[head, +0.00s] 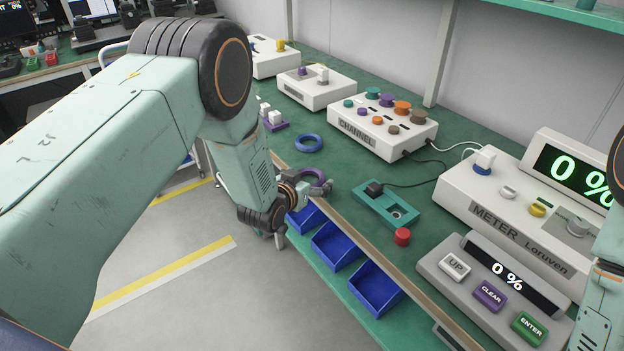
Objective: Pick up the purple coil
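The purple coil (314,173) lies near the front edge of the green bench top, just right of my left wrist. Only its far arc shows clearly; my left gripper covers its near side. My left gripper (322,188) is low over the bench at the coil, its fingers overlapping the coil in the picture. I cannot tell whether the fingers are closed on it. A part of my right arm shows at the right edge, but its gripper is out of view.
A blue coil (308,143) lies just behind the purple one. The CHANNEL box (383,124) stands behind, a teal fixture (372,205) and red cap (402,237) to the right, then the METER (520,215) and button panel (470,277). Blue bins (335,246) hang below the front edge.

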